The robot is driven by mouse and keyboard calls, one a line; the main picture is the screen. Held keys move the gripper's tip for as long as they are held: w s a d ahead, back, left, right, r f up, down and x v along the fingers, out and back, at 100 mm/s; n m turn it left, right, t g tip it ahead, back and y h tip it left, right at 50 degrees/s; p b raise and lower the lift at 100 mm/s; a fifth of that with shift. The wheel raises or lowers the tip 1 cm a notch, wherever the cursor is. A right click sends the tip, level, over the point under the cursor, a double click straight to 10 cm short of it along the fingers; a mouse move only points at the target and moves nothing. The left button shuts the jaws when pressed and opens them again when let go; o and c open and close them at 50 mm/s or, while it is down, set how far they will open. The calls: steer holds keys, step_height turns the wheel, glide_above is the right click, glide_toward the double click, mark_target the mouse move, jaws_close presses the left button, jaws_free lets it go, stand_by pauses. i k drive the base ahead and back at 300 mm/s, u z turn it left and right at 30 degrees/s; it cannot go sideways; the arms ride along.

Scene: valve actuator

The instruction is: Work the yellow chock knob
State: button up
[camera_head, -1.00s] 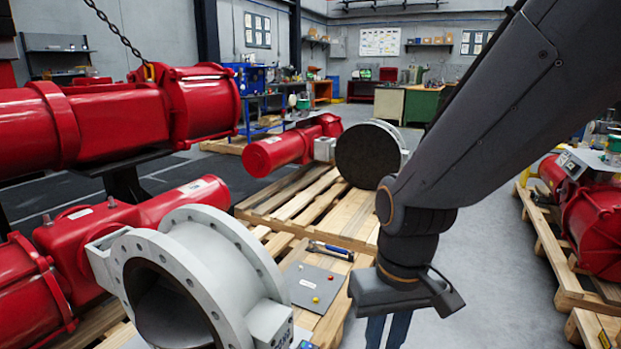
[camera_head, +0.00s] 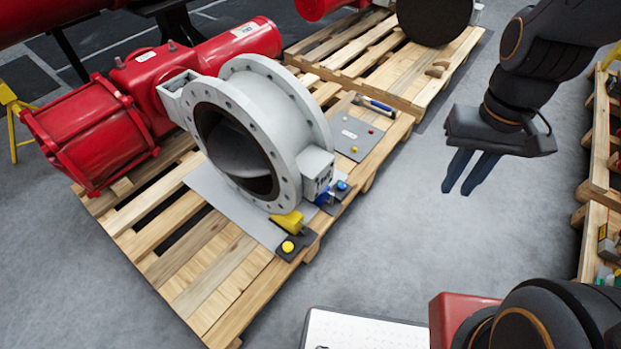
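The yellow chock knob (camera_head: 288,246) is a small round yellow knob on a dark base plate at the front corner of the pallet. A yellow wedge-shaped chock (camera_head: 287,222) sits right beside it, close to the foot of the grey valve body (camera_head: 262,135). My gripper (camera_head: 460,190) hangs at the right, pointing down over the bare floor, well apart from the knob. Its two blue fingers show a narrow gap between them and hold nothing.
A blue knob (camera_head: 341,186) sits on another dark base near the valve. A grey plate (camera_head: 352,138) with small red and yellow knobs and a hammer (camera_head: 375,104) lie on the wooden pallet (camera_head: 190,270). Floor between pallet and gripper is clear.

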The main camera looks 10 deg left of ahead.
mark_target(289, 247)
steer(key=u, duration=2.75)
steer(key=k, duration=0.4)
steer(key=z, duration=1.25)
